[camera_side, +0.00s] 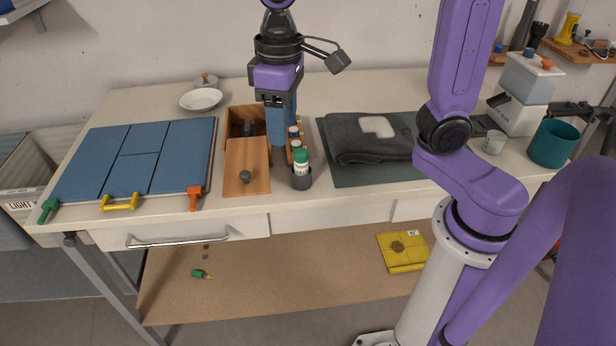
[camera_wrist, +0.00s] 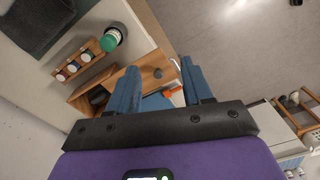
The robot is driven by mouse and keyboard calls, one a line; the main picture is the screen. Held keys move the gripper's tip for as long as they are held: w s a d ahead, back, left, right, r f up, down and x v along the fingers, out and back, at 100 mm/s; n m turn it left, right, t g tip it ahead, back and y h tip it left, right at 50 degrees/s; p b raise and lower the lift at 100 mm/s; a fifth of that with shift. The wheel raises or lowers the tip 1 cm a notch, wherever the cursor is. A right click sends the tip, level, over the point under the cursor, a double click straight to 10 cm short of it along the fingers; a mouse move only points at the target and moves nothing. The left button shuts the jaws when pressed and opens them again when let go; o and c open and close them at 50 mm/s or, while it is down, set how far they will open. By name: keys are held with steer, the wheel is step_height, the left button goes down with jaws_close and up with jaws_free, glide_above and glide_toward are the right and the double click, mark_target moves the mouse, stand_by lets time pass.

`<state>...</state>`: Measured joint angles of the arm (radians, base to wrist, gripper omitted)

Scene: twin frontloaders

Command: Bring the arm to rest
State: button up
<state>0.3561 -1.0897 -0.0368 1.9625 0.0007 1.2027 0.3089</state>
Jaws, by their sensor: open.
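My gripper (camera_side: 281,128) points down in the side view, with its blue fingers in front of or over the right side of a wooden box (camera_side: 232,150); the exact gap cannot be told. In the wrist view, the two blue fingers of my gripper (camera_wrist: 160,82) stand apart with nothing held between them. The box has an open compartment with a dark item inside and a wooden lid with a dark knob (camera_side: 245,176) at the front. The box also shows behind the fingers in the wrist view (camera_wrist: 90,100).
A small bottle rack (camera_wrist: 87,60) and a green-capped bottle (camera_side: 301,162) stand close right of the fingers. A blue panelled board (camera_side: 140,158) lies left, a dark folded cloth (camera_side: 365,140) on a green mat (camera_side: 350,176) right. A white bowl (camera_side: 201,99) sits behind.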

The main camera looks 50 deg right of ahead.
steer(key=s+d+f+n, duration=0.3)
steer(key=s+d+n, duration=0.1)
steer(key=s, duration=0.4)
steer(key=s+d+f+n, duration=0.3)
steer(key=s+d+f, duration=0.1)
steer(key=s, duration=0.5)
steer(key=shift+d+f+n, duration=0.2)
steer(key=shift+d+n, duration=0.2)
